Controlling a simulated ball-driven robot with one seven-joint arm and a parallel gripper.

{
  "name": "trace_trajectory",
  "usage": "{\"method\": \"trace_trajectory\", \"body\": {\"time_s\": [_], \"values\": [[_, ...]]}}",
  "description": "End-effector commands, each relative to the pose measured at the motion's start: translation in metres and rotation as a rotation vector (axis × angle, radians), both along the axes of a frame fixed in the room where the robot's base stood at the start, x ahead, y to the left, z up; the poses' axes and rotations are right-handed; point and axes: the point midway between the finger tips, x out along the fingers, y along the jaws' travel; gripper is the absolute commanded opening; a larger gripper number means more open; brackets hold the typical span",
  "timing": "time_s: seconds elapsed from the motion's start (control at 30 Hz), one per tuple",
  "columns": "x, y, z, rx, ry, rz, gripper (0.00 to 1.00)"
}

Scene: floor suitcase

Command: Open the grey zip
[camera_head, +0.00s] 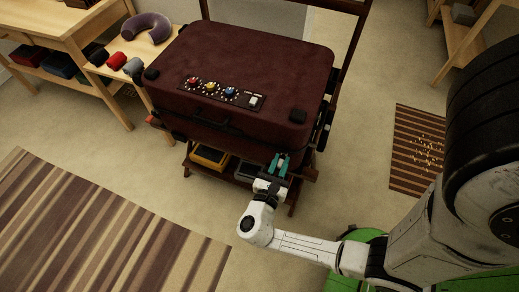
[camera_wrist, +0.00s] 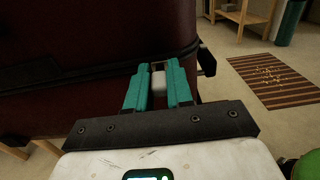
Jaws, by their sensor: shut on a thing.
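The dark red suitcase (camera_head: 245,60) lies flat and closed on a wooden stand, and its side fills the upper left of the wrist view (camera_wrist: 80,35). My gripper (camera_head: 280,162), with teal fingers, is low at the suitcase's front right side. In the wrist view my gripper (camera_wrist: 159,68) is shut on the grey zip (camera_wrist: 158,83), a small light grey block between the fingers beside the dark seam. In the head view my fingers hide the grey zip.
A panel on the lid carries a red knob (camera_head: 193,83), a yellow knob (camera_head: 211,87) and a blue knob (camera_head: 230,91). A neck pillow (camera_head: 146,28) lies on the wooden bench at left. Striped rugs cover the floor at left (camera_head: 100,225) and right (camera_head: 418,150).

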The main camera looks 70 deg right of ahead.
Motion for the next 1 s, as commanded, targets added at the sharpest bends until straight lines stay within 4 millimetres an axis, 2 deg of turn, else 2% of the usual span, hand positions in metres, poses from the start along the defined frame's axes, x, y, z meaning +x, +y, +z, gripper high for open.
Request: {"method": "trace_trajectory", "body": {"time_s": [0.03, 0.13, 0.43, 0.47, 0.7, 1.0], "values": [[-0.008, 0.0, 0.004, -0.003, 0.002, 0.0, 0.0], [-0.016, 0.0, 0.003, -0.004, -0.002, 0.0, 0.0], [-0.018, -0.001, 0.002, -0.005, -0.004, -0.004, 0.0], [-0.018, -0.001, 0.002, -0.005, -0.003, -0.004, 0.22], [-0.017, -0.001, 0.002, -0.005, -0.004, -0.002, 0.45], [-0.017, 0.001, 0.001, -0.002, -0.002, 0.0, 0.47]]}}
